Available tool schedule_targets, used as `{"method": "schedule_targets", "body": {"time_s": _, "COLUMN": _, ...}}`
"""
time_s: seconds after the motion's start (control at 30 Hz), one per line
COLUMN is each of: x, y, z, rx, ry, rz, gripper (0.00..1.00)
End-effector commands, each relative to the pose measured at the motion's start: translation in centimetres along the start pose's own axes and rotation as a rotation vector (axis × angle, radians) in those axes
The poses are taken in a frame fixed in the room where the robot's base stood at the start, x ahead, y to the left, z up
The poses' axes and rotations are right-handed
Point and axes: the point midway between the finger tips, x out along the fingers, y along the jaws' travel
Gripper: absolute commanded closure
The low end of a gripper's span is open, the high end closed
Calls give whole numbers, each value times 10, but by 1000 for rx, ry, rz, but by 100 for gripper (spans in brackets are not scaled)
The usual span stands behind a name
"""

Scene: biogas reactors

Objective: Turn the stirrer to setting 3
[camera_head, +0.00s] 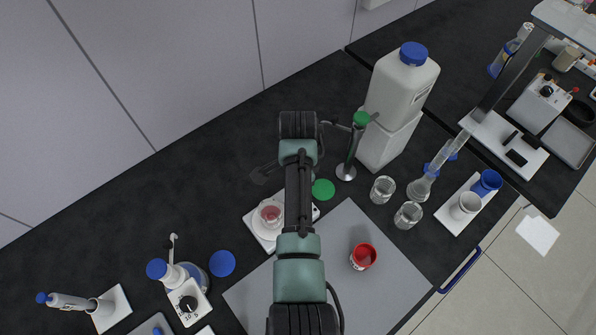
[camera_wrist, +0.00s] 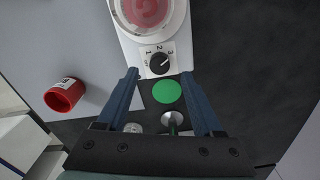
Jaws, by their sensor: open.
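The white stirrer (camera_head: 258,232) stands on the dark bench with a round vessel of reddish liquid (camera_head: 270,213) on its plate. In the wrist view its black knob (camera_wrist: 160,63) sits below the printed figures 1, 2 and 3. A light mark on the knob seems to point up and right, towards the 3 side, but it is too small to be sure. My gripper (camera_wrist: 159,75) is open, its two blue fingers at the stirrer's knob end, one on each side of the knob's line. I cannot tell whether they touch it.
A green disc (camera_wrist: 166,92) lies beside the stirrer's knob end, near a metal stand (camera_head: 346,172). A red cup (camera_head: 363,256) is on the grey mat (camera_head: 345,225). Glass beakers (camera_head: 383,189) and a large white canister (camera_head: 402,85) stand right. Another dial device (camera_head: 188,303) is lower left.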

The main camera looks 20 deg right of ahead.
Motion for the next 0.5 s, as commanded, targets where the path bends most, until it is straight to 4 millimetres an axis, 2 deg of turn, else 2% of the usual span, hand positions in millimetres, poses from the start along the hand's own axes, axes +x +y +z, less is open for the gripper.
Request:
{"method": "schedule_targets", "body": {"time_s": 0.1, "x": -27, "y": -1, "z": 0, "rx": 0, "ry": 2, "rz": -6, "gripper": 32}}
{"method": "schedule_targets", "body": {"time_s": 0.3, "x": -65, "y": -1, "z": 0, "rx": 1, "ry": 1, "rz": -4, "gripper": 32}}
{"method": "schedule_targets", "body": {"time_s": 0.5, "x": -85, "y": 0, "z": 0, "rx": 0, "ry": 0, "rz": 0, "gripper": 32}}
